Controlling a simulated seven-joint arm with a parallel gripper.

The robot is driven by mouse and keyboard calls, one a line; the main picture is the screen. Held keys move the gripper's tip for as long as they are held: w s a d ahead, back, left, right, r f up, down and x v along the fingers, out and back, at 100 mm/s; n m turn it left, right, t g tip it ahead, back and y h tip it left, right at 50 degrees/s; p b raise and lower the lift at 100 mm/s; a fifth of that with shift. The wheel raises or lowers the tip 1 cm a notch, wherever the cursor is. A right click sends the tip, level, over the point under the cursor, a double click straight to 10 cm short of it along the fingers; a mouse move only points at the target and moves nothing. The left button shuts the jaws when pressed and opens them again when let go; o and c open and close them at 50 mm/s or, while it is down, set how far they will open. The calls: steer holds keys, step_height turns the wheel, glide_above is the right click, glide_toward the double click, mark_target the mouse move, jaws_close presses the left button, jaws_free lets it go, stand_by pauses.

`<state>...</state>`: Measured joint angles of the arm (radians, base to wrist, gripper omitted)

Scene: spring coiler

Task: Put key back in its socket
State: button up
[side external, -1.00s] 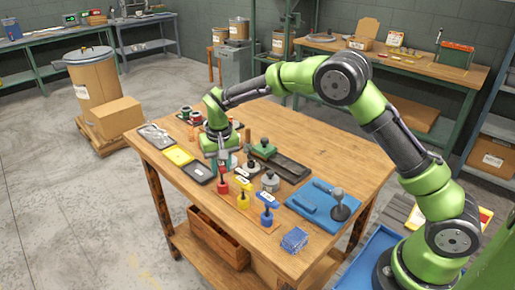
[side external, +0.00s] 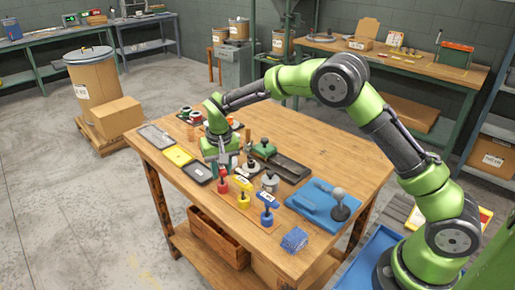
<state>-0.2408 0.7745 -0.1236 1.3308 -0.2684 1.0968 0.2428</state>
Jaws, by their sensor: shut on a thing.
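A red key (side external: 222,185) is at the left end of a row on a wooden strip, with a yellow key (side external: 243,188) and a blue key (side external: 267,203) upright to its right. My gripper (side external: 223,174) points down over the red key and is shut on its upper part. The fingers hide much of the key. At this size I cannot tell whether its lower end is in its socket or just above it.
Left of the keys lie a black tray (side external: 197,172), a yellow pad (side external: 178,155) and a grey tray (side external: 155,135). Right are a metal knobbed piece (side external: 270,182), a green block (side external: 264,148) and a blue mat (side external: 315,207). A blue mesh block (side external: 294,240) sits at the front edge.

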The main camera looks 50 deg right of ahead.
steer(key=o, duration=1.3)
steer(key=shift+r, duration=0.1)
steer(key=shift+r, duration=5.55)
